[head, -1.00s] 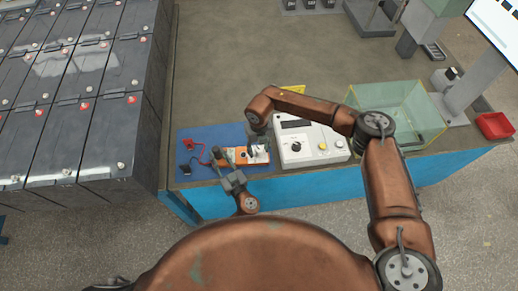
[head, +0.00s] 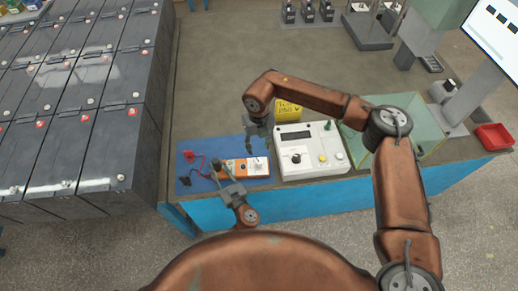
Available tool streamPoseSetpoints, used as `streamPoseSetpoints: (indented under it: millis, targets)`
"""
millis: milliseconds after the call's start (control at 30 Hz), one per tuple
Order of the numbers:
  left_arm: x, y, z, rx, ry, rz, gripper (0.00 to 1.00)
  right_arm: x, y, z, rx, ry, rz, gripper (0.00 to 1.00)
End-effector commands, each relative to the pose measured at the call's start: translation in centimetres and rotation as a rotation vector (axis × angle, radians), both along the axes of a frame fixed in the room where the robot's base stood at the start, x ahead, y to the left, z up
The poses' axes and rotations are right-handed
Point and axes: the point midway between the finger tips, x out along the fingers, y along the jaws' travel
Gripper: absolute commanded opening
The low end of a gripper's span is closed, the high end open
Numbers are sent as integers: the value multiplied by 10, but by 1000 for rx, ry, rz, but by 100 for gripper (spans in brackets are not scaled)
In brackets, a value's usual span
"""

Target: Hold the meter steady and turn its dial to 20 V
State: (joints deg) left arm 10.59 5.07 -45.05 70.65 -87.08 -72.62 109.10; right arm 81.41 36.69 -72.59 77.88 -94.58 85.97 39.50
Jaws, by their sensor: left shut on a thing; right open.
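The orange meter (head: 233,168) lies on the blue mat (head: 194,160), its white right end clear of the grippers. Small dark and pale details show on its face; the dial's setting is too small to read. My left gripper (head: 219,172) reaches in from the front and is shut on the left part of the meter. My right gripper (head: 259,144) is open and empty, just behind and above the meter's right end, apart from it. Red and black leads (head: 199,162) lie left of the meter.
A white instrument (head: 308,160) with knobs stands right of the mat, a yellow box (head: 288,109) behind it. A glass tank (head: 429,151) and a red tray (head: 494,136) are further right. Black batteries (head: 70,150) fill the left.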

Motion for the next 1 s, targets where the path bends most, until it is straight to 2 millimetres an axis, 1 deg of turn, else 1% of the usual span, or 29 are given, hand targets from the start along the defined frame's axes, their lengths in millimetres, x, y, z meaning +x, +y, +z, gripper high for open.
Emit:
streamPoseSetpoints:
  millis: [300,333,600,867,1000]
  targets:
    - [0,0,0,0,0,0,0,0,0,0,0,0,0,40]
    - [0,0,0,0,0,0,24,0,0,0,0,0,0,40]
    - [0,0,0,0,0,0,43,0,0,0,-1,0,0,40]
    - [0,0,0,0,0,0,43,0,0,0,-1,0,0,40]
    - [-8,-4,-1,-1,0,-1,43,0,0,0,-1,0,0,40]
